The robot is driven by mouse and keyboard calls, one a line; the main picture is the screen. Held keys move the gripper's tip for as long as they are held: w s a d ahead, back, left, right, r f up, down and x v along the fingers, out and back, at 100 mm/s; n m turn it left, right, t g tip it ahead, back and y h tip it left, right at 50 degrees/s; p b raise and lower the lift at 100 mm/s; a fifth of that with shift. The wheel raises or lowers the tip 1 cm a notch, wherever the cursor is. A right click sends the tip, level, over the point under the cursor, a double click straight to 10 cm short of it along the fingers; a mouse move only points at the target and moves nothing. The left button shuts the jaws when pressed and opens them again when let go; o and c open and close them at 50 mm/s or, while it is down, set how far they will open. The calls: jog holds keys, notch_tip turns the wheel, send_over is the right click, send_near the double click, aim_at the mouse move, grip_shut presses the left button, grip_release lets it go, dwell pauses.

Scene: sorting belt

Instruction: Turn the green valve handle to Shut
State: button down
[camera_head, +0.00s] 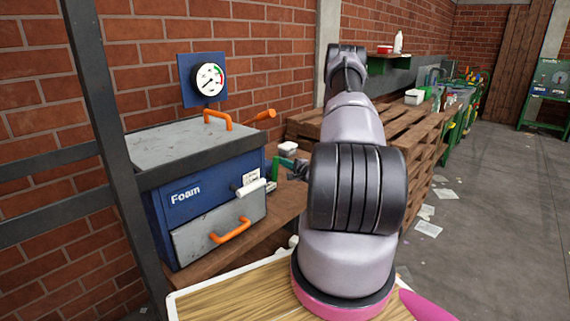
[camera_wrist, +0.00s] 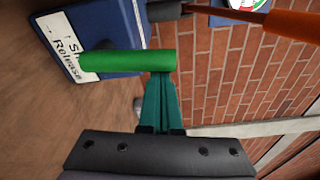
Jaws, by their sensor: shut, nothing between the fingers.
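The green valve handle (camera_wrist: 130,61) is a bar on the side of the blue Foam box (camera_wrist: 108,22). In the wrist view it lies across a white label (camera_wrist: 58,46) reading "Release", with a second word partly covered by the handle. The handle also shows small in the head view (camera_head: 275,168), beside the box's right side. My gripper (camera_wrist: 162,76) has its teal fingers together, with nothing between them. Their tips are at the handle's right end in the wrist view; I cannot tell whether they touch it. In the head view my arm hides part of this area.
The Foam box (camera_head: 178,196) stands on a wooden bench, with a white-gripped lever (camera_head: 251,187), an orange drawer handle (camera_head: 231,231) and an orange lever (camera_head: 265,115) nearby. A gauge (camera_head: 208,79) hangs on the brick wall. Pallets (camera_head: 425,150) stand behind my arm. Floor at right is mostly open.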

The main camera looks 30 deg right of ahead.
jog(key=shift+s+a+r, duration=0.1)
jog(key=shift+a+r, duration=0.05)
jog(key=shift+a, duration=0.2)
dwell(0.3)
